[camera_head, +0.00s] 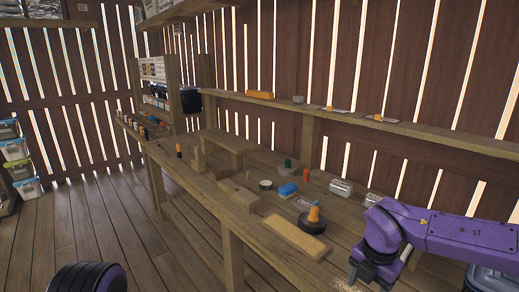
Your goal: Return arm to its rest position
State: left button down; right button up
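My purple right arm (455,236) comes in from the right and reaches over the near right part of the workbench (232,243). My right gripper's fingers do not show clearly there. A dark, ribbed, rounded part with purple on it (88,278) shows at the bottom left and looks like part of my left arm. My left gripper is out of view.
The bench holds a wooden board (294,237), an orange-topped tool (314,213), a blue item (288,189) and glass jars (341,187). A shelf (400,127) runs along the slatted wall. Lidded bins (16,150) stand at far left. The floor (110,225) left of the bench is clear.

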jog(key=s+d+f+n+t+h, duration=0.1)
jog(key=s+f+n+t+h, duration=0.15)
jog(key=f+n, duration=0.8)
jog(key=s+d+f+n+t+h, duration=0.25)
jog(key=f+n, duration=0.45)
jog(key=n, duration=0.7)
jog(key=s+d+f+n+g, duration=0.1)
jog(key=s+f+n, duration=0.5)
jog(key=s, duration=0.5)
jog(key=s+d+f+n+g+y, duration=0.1)
jog(key=s+f+n, duration=0.5)
jog(key=s+n, duration=0.3)
jog(key=s, duration=0.3)
jog(key=shift+f+y, duration=0.15)
jog(key=shift+y, duration=0.15)
jog(key=shift+w+d, duration=0.1)
